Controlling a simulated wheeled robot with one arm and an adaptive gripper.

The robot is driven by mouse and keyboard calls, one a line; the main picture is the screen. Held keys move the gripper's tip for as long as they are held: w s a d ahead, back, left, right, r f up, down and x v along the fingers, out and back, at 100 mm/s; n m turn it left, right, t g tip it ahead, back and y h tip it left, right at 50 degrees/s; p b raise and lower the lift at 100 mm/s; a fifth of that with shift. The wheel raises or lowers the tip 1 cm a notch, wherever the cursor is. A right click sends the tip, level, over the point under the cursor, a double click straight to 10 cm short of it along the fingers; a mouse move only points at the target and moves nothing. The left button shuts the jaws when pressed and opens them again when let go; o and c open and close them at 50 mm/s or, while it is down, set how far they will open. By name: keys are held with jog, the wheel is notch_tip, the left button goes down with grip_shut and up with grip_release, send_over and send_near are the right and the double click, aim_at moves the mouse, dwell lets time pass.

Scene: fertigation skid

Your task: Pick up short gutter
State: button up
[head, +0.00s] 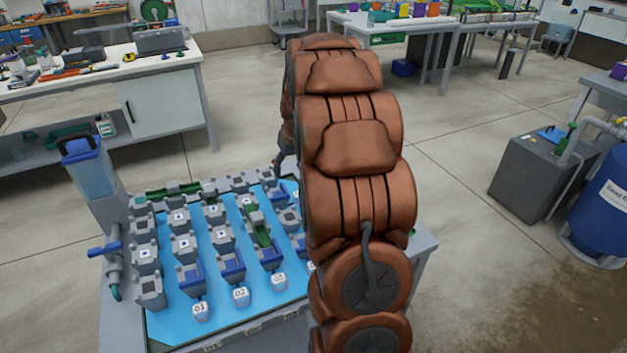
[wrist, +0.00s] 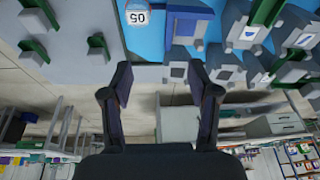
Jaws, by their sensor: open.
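Several short channel-like pieces sit among grey supports on the blue panel (head: 185,318). A green one (head: 262,234) and a blue one (head: 232,270) show in the head view; I cannot tell which is the short gutter. In the wrist view, a green piece (wrist: 266,12) lies at the upper right and a blue one (wrist: 201,27) at the top. My gripper (wrist: 157,80) is open and empty, its two dark fingers apart, with no piece between them. In the head view my arm hides the right part of the panel, and my gripper is not clearly visible.
A clear blue-capped tank (head: 90,170) and a blue-handled valve (head: 105,249) stand at the panel's left. Numbered cups (head: 241,296) line its front; one marked 05 (wrist: 138,14) shows in the wrist view. A workbench (head: 165,62) stands behind.

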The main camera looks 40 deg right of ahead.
jog(key=w+d+f+h+b, duration=0.15)
jog(key=d+f, duration=0.35)
jog(key=d, duration=0.7)
jog(key=shift+m+t+y, duration=0.25)
jog(key=shift+m+t, duration=0.05)
jog(key=shift+t, duration=0.1)
jog(key=shift+p+x, duration=1)
jog(key=shift+x, duration=2.8)
jog(key=shift+d, duration=0.15)
grip_shut()
jog(key=shift+w+r, duration=0.1)
jog(key=shift+r, duration=0.05)
